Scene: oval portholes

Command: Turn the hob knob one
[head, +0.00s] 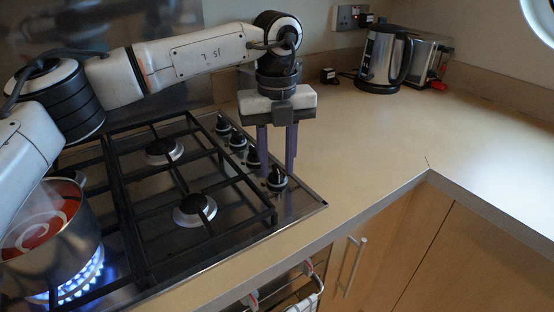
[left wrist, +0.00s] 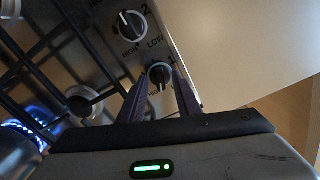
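Hob knob one (head: 277,181) is a black knob on a pale base, the nearest in the row on the hob's right side. In the left wrist view knob one (left wrist: 160,76) sits beside a printed "1". My left gripper (head: 277,170) points down at it, its two purple fingers apart. In the left wrist view the fingertips (left wrist: 158,74) show on either side of the knob, with space around its narrow grip. I cannot tell whether they touch its base. My right gripper is in neither view.
More knobs (head: 238,141) run back along the hob edge; knob two (left wrist: 131,25) is the neighbour. A steel pot (head: 45,245) of red contents stands over a lit blue flame (head: 80,280) at the left. A kettle (head: 384,60) and toaster (head: 428,60) stand far back. The right worktop (head: 370,130) is clear.

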